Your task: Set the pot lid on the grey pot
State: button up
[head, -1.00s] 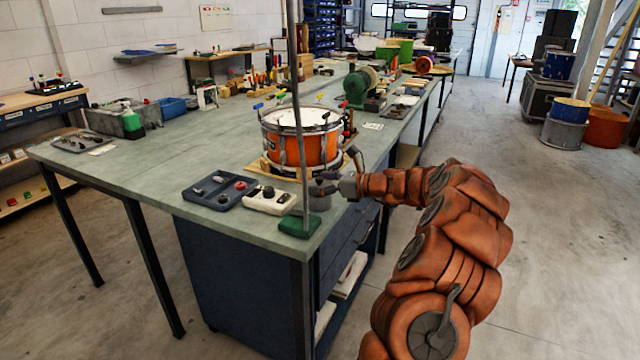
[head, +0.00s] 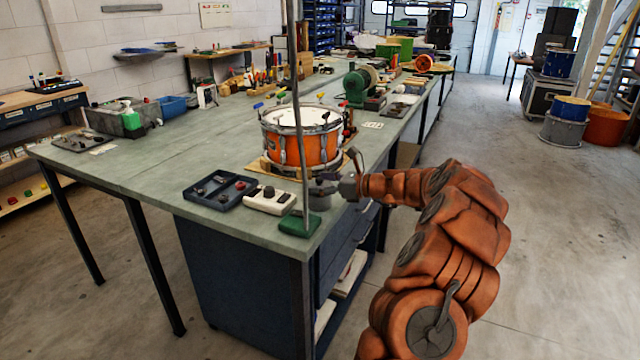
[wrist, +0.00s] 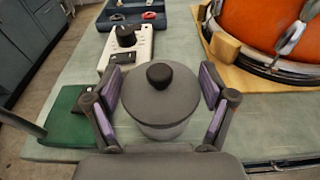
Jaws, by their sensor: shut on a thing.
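The pot lid (wrist: 158,92) is a grey round disc with a black knob. It lies level over the grey pot (wrist: 166,131) and covers its top in the wrist view; I see no clear gap between them. My gripper (wrist: 160,98) is shut on the lid, with a purple-padded finger at each side. In the head view my gripper (head: 324,184) is at the bench's near right corner, over the grey pot (head: 319,200). Lid and fingers are small and dark there, so the contact is hard to judge.
A green-based upright pole (head: 299,224) stands close left of the pot. A white control box (head: 269,201) and a dark parts tray (head: 219,191) lie beyond it. An orange drum (head: 302,147) on a wooden board is behind. The bench's right edge is close.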

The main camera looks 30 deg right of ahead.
jog(key=shift+f, duration=0.55)
jog(key=o, duration=0.7)
jog(key=p+v, duration=0.5)
jog(key=v, duration=0.6)
dwell(0.7)
dwell(0.5)
